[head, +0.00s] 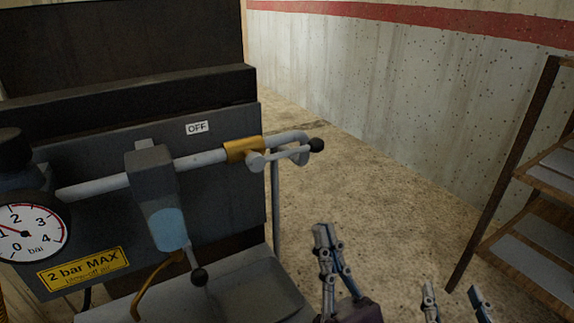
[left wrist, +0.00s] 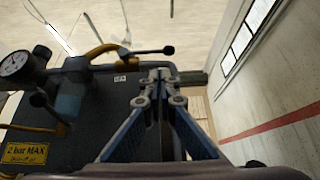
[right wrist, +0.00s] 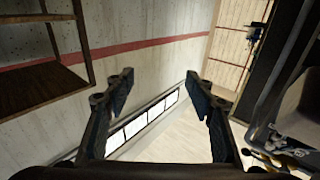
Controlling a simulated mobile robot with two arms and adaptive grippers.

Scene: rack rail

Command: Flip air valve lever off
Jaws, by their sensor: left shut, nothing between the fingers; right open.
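The air valve is a brass body (head: 244,150) on a grey horizontal pipe. Its lever (head: 290,154) is a thin grey bar with a black ball tip, pointing right, roughly along the pipe. The lever also shows in the left wrist view (left wrist: 150,51). An OFF label (head: 197,128) is on the dark panel behind the pipe. My left gripper (head: 323,232) is shut and empty, below and slightly right of the lever tip, apart from it; it also shows in the left wrist view (left wrist: 158,74). My right gripper (head: 452,291) is open and empty at the lower right, away from the valve.
A pressure gauge (head: 28,232) and a yellow 2 bar MAX sign (head: 84,270) are at the left. A grey filter unit (head: 152,180) hangs on the pipe. A wooden shelf rack (head: 510,170) stands at the right. The floor between is clear.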

